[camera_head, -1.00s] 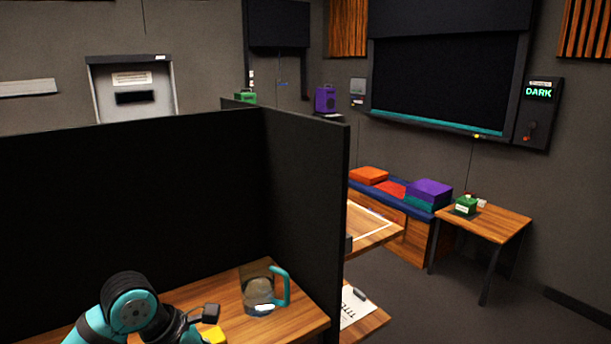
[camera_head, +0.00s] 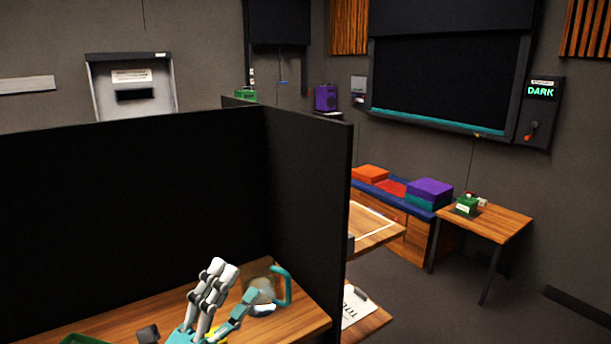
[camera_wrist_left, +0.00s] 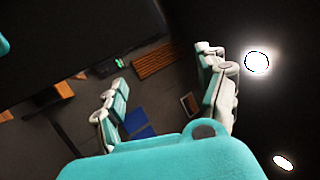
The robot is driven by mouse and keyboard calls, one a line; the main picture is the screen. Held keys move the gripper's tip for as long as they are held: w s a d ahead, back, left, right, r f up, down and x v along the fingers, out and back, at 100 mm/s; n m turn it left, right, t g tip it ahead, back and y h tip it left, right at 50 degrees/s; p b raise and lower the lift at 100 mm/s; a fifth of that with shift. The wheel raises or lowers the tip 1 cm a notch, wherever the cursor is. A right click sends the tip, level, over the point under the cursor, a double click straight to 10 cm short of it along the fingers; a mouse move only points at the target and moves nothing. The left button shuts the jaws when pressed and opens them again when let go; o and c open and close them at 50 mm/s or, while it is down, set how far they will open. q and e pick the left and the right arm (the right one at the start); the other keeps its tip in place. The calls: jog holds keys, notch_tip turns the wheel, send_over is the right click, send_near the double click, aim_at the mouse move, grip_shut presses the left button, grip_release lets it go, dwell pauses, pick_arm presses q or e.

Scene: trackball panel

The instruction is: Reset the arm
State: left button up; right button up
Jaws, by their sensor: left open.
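My left gripper (camera_head: 238,279) stands over the wooden desk in the head view, with its white and teal fingers pointing up. Its fingers are spread with nothing between them. In the left wrist view the two fingers of this gripper (camera_wrist_left: 165,70) also stand apart, and the room shows between them tilted. My right gripper is in neither view.
A clear jug with a teal handle (camera_head: 287,288) stands just behind and right of my left gripper, partly hidden. A black partition (camera_head: 305,200) encloses the desk (camera_head: 300,322). A green item (camera_head: 85,339) and a dark block (camera_head: 148,334) sit at the front edge.

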pick_arm(q)
jog(key=s+a+f+n+g+y, duration=0.1)
jog(key=a+f+n+g+y, duration=0.2)
jog(key=a+f+n+y, duration=0.6)
jog(key=s+a+f+n+g+y, duration=0.15)
jog(key=a+f+n+y, duration=0.25)
jog(key=f+n+y, duration=0.5)
jog(key=s+d+f+n+g+h, duration=0.1)
jog(key=s+f+n+g+h, duration=0.15)
jog(key=s+f+g, duration=0.55)
jog(key=s+d+f+n+g+h, duration=0.2)
jog(key=s+f+n+g, duration=0.15)
jog(key=s+f, duration=0.7)
notch_tip(320, 180, down, 25)
jog(key=s+m+g, duration=0.1)
jog(key=s+g, duration=0.1)
jog(key=s, duration=0.1)
jog(key=s+a+f+p, duration=0.1)
jog(key=s+a+f, duration=0.2)
jog(key=s+f, duration=1.1)
jog(key=shift+s+g, duration=0.3)
jog(key=shift+s, duration=0.2)
